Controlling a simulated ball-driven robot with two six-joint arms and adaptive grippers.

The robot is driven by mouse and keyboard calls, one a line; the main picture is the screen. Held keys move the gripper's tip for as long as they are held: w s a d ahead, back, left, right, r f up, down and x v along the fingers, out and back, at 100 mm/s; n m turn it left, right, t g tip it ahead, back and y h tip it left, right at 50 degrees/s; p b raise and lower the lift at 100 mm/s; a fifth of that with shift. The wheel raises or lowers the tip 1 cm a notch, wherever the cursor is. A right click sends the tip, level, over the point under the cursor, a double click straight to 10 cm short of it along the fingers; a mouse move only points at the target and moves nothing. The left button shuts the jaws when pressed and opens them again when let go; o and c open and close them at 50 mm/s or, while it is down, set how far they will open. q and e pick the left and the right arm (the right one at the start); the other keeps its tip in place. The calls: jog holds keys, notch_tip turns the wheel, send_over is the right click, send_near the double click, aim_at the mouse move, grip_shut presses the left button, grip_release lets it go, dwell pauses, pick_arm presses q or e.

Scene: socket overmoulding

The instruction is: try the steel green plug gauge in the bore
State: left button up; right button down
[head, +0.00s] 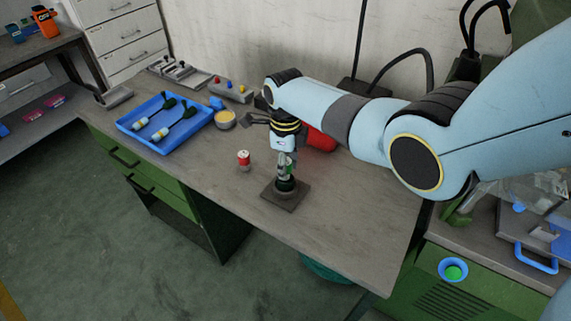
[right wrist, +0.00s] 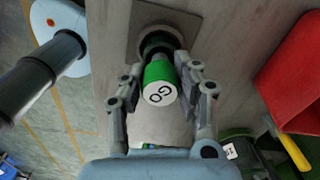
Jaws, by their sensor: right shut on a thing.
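The green plug gauge (right wrist: 158,73) has a white end marked GO in the right wrist view. My right gripper (right wrist: 158,88) is shut on it, with a finger on either side. In the head view my right gripper (head: 286,168) is over the dark round bore piece (head: 286,188), which stands on a square dark plate (head: 275,196). The gauge's far end meets the bore piece (right wrist: 158,41) in the right wrist view. How deep it sits in the bore is hidden. My left gripper is not in view.
A red-and-white cylinder (head: 243,157) stands left of the plate. A blue tray (head: 124,126) with screwdriver-like tools lies at the left, with a yellow-filled bowl (head: 225,119) beside it. A red bin (head: 320,138) is behind my gripper. The table front is clear.

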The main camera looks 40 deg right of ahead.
jog(key=shift+f+b, duration=0.75)
jog(key=shift+f, duration=0.35)
dwell(0.3)
jog(key=shift+r, duration=0.15)
dwell(0.6)
jog(key=shift+r+p, duration=1.45)
jog(key=shift+p, duration=0.35)
jog(key=shift+r+p, duration=0.4)
jog(key=shift+r, duration=2.1)
